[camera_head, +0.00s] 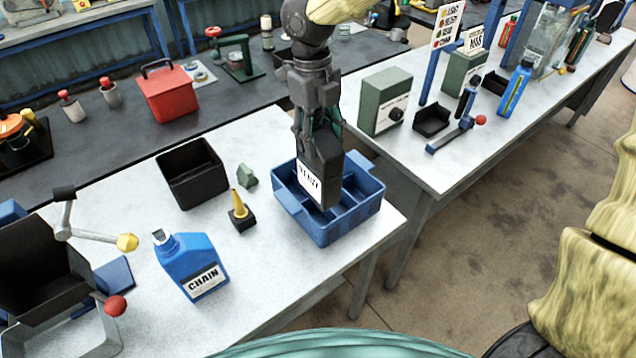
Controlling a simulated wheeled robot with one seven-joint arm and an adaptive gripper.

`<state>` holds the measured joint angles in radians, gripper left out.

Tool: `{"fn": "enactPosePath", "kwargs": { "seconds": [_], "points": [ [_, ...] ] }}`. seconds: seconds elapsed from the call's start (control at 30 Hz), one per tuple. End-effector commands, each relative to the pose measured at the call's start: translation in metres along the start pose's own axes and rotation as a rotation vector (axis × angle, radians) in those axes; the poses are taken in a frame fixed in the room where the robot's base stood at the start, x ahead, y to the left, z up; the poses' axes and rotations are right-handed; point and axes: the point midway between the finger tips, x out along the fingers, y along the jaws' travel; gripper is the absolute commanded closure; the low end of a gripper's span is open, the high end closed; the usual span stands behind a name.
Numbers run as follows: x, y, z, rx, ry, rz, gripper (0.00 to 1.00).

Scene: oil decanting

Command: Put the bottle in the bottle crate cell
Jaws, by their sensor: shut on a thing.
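My gripper (317,128) points down over the blue bottle crate (330,235) and is shut on a dark bottle (322,170). The bottle has a white label with black print, hard to read. It is upright, with its lower part inside the crate's left or front region; I cannot tell whether it touches the cell floor. The crate has divider walls, and cells to the right of the bottle look empty. The bottle's top is hidden by the fingers.
A blue CHAIN bottle (194,266), a yellow-tipped funnel (240,212), a green block (247,176) and a black bin (192,172) stand left of the crate. A black tray on a stand (42,268) is at far left. A second table (395,150) lies to the right across a gap.

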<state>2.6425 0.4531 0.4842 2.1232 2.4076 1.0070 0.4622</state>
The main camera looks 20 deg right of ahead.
Motion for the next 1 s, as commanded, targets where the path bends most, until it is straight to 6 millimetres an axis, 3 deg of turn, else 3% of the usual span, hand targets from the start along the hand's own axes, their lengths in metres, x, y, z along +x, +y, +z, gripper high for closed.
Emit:
{"fn": "enactPosePath", "kwargs": {
  "seconds": [0.43, 1.0],
  "points": [
    [0.073, 0.002, 0.010, -0.004, 0.001, -0.001, 1.00],
    [0.120, 0.002, 0.016, -0.004, 0.000, -0.002, 1.00]
  ]
}}
